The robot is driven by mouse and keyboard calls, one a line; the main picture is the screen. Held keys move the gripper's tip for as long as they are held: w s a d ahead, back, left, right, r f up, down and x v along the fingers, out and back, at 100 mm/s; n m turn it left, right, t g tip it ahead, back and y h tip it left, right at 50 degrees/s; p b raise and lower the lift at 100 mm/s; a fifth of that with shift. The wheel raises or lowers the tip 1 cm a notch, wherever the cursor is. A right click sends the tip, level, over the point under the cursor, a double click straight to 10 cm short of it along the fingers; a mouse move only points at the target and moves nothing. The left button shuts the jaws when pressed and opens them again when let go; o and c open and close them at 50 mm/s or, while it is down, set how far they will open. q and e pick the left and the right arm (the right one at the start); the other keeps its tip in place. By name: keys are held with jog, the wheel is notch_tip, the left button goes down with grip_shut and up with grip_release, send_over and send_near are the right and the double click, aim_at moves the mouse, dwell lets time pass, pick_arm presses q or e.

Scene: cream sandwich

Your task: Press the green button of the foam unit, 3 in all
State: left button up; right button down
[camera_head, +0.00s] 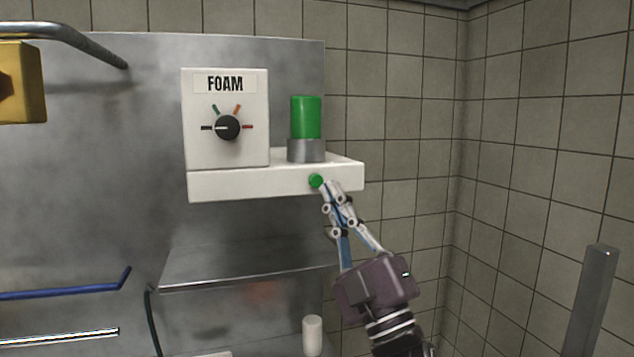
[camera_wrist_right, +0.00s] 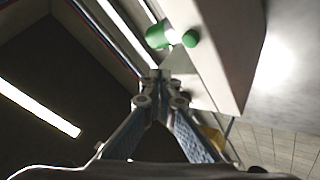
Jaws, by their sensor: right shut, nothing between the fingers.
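The foam unit (camera_head: 225,185) is a white panel and ledge on a steel wall, labelled FOAM. Its small round green button (camera_head: 316,180) sits on the front face of the ledge. My right gripper (camera_head: 329,188) is shut and empty, and reaches up from the lower right. Its fingertips are right beside the button, at its lower right; I cannot tell whether they touch. In the wrist view my right gripper (camera_wrist_right: 157,76) points toward the white ledge (camera_wrist_right: 222,55), with two green pieces just beyond the tips. My left gripper is not in view.
A green cylinder (camera_head: 306,118) on a grey base stands on the ledge. A black dial (camera_head: 227,127) is on the panel. A steel shelf (camera_head: 245,268) lies below, with a white cylinder (camera_head: 312,335) lower down. A yellow block (camera_head: 21,82) is at the upper left.

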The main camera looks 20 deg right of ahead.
aim_at(316, 181)
dwell(0.6)
jog(key=s+n+g+y+p, duration=0.1)
jog(key=n+y+p, duration=0.1)
jog(key=n, duration=0.7)
jog(key=s+n+g+y+p, duration=0.1)
jog(key=n+g+y+p, duration=0.1)
jog(key=n, duration=0.7)
jog(key=s+n+g+y+p, duration=0.1)
jog(key=n+g+y+p, duration=0.1)
jog(key=n, duration=0.7)
jog(key=shift+s+d+r+n+y, duration=0.1)
jog(key=shift+s+d+n+y, duration=0.3)
jog(key=shift+y, duration=0.2)
jog(key=w+b, duration=0.3)
jog(key=w, duration=0.5)
jog(key=shift+w+a, duration=0.2)
jog(key=shift+w, duration=0.2)
